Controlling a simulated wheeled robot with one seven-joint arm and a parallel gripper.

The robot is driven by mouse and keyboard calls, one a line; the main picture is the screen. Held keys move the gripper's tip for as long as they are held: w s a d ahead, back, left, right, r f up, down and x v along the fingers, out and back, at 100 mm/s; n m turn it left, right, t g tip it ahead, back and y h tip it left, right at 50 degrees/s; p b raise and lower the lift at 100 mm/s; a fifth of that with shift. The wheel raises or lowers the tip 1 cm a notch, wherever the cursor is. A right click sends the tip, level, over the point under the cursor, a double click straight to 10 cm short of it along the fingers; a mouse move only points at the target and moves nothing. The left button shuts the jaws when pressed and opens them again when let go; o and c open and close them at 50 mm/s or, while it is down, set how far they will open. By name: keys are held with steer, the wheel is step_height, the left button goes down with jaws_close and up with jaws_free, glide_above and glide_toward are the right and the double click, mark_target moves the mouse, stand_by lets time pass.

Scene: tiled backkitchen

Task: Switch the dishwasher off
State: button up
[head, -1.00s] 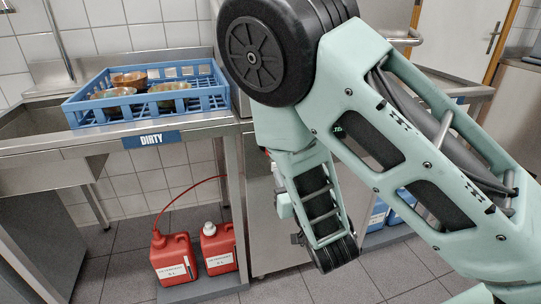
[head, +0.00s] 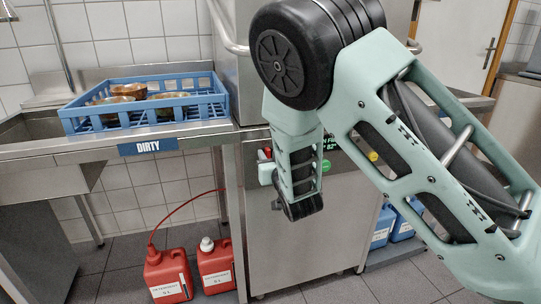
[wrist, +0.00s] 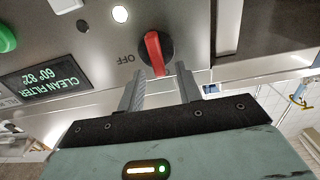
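The dishwasher (head: 300,245) is a steel unit beside the dirty-side table. Its round black switch with a red bar (wrist: 154,50) shows in the wrist view, which is upside down. The bar stands nearly upright in that picture; the "OFF" mark (wrist: 124,59) lies to its left. A bit of red (head: 265,154) also shows in the head view. My gripper (wrist: 163,80) is open, one finger on each side of the bar's lower end. I cannot tell whether either finger touches it. In the head view my arm hides part of the panel.
A lit display (wrist: 55,79) reads "CLEAN FILTER", with a green button (wrist: 5,38) beside it. A blue rack (head: 150,110) with bowls sits on the table marked "DIRTY". Red canisters (head: 167,275) with a red hose stand below, left of the dishwasher.

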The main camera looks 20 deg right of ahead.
steer(key=shift+w, duration=0.3)
jaws_close()
